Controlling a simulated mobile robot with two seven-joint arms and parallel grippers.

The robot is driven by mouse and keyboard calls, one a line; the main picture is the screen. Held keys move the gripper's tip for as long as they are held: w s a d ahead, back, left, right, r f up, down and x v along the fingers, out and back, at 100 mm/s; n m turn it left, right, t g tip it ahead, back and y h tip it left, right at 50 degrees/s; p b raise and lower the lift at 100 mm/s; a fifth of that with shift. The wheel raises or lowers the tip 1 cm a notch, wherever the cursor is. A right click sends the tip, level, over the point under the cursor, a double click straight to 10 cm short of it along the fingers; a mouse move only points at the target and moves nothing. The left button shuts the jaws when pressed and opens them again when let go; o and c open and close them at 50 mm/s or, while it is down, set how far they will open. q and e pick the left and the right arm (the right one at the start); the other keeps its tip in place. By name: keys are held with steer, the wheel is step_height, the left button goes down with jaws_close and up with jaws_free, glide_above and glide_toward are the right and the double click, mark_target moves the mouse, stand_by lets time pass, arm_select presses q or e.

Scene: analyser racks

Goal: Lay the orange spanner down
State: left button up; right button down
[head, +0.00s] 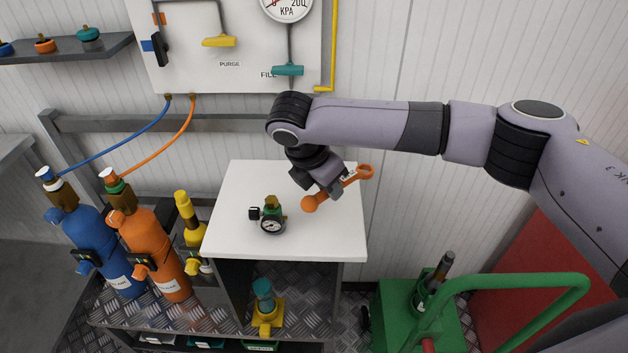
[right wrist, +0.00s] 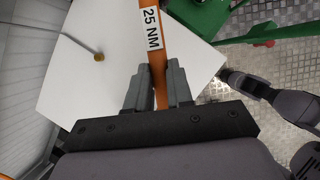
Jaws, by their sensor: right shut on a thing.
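The orange spanner (head: 354,178) is in my right gripper (head: 332,189), above the right part of the white tabletop (head: 233,192). Its round end points to the lower left and its ring end to the upper right. In the right wrist view the spanner (right wrist: 149,40) shows a "25 NM" label and runs between the two grey fingers of my right gripper (right wrist: 158,82), which is shut on it. I cannot tell how high it is above the top. My left gripper is not in view.
A small gauge with a green body (head: 272,217) stands on the tabletop, left of the spanner. Blue (head: 92,238) and orange (head: 150,240) cylinders with hoses stand at left. A green trolley (head: 400,312) is at lower right. The tabletop's front right is clear.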

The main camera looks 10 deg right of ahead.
steer(key=w+a+n+t+y, duration=0.1)
steer(key=w+a+n+t, duration=0.1)
steer(key=n, duration=0.3)
steer(key=n+b, duration=0.1)
steer(key=b, duration=0.6)
glide_above(314, 217)
steer(key=shift+y, duration=0.3)
step_height(314, 217, down, 6)
steer(key=shift+r, duration=0.1)
steer(key=shift+f, duration=0.35)
steer(key=shift+p, duration=0.4)
steer(key=shift+f, duration=0.35)
steer(key=shift+f, duration=0.15)
